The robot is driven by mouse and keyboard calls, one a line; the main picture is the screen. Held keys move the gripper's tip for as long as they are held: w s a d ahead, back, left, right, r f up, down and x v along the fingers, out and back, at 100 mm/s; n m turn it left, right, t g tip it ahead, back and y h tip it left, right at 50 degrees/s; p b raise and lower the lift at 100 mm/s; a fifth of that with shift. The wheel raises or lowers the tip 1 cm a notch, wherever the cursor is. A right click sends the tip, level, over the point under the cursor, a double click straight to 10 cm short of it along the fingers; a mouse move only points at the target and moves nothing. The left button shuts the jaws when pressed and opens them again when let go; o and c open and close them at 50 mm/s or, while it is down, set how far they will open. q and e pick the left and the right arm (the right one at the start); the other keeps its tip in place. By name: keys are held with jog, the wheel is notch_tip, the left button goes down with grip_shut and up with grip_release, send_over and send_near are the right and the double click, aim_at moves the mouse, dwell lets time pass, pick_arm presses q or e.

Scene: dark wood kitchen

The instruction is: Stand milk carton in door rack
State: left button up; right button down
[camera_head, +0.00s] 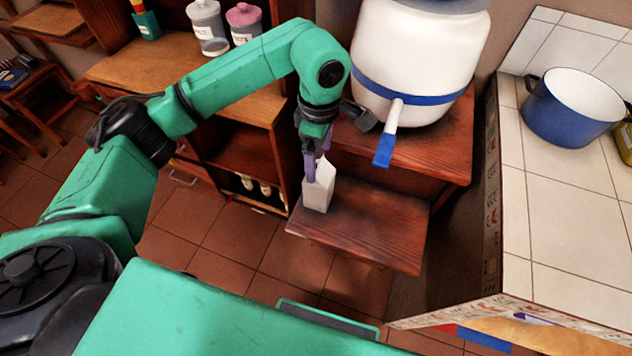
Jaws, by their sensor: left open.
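A small white-grey carton (318,197) with a peaked top stands upright on a low dark wooden shelf (365,232), near its left end. My left gripper (317,168) reaches down from above with purple fingers at the carton's top. It is open, and its fingers partly hide the carton's upper part. I cannot tell whether they touch it. My right gripper is not in view. I cannot make out a door rack.
A large white container with a blue band and tap (412,62) stands on the higher wooden step behind. A tiled counter (560,225) with a blue pot (572,108) is at the right. Open cabinet shelving (240,150) is at the left. Tiled floor is clear below.

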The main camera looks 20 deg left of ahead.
aim_at(318, 183)
pick_arm(q)
notch_tip(318, 183, down, 6)
jog(key=shift+f+p, duration=0.25)
jog(key=shift+p, duration=0.65)
jog(key=shift+r, duration=0.1)
grip_shut()
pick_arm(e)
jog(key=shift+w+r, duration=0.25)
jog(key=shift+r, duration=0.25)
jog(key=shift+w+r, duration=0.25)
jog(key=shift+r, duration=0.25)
